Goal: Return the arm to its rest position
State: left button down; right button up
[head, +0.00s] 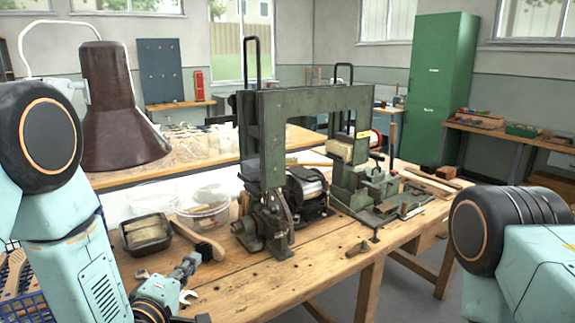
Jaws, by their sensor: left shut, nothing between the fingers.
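My left arm comes in from the left and bends down over the front left of the workbench (262,290). My left gripper (190,261) is small in the picture, low over the bench near two wrenches (188,297). It is shut with nothing in it. My right arm shows only as links at the lower right edge; its gripper is out of view.
A wooden-handled brush (199,239) and a dark tray (146,234) lie close beyond my left gripper. Clear round dishes (203,203) stand behind. A brown lamp shade (112,105) hangs at the left. A blue basket (12,268) is at the left edge. The front bench planks are mostly bare.

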pick_arm(q)
jog(key=s+a+f+m+g+y+b, duration=0.1)
jog(key=s+f+m+g, duration=0.35)
jog(key=s+f, duration=0.35)
jog(key=s+a+f+m+g+y+b, duration=0.15)
jog(key=s+f+m+g, duration=0.3)
jog(key=f, duration=0.65)
jog(key=s+f+m+g+b, duration=0.1)
jog(key=s+f+g, duration=0.3)
jog(key=s, duration=0.8)
jog(key=s+f+m+g+b, duration=0.2)
jog(key=s+f+m+g, duration=0.1)
jog(key=s+f, duration=0.6)
jog(key=s+g+y, duration=0.1)
jog(key=s, duration=0.3)
jog(key=shift+s+a, duration=0.25)
jog(key=shift+a, duration=0.1)
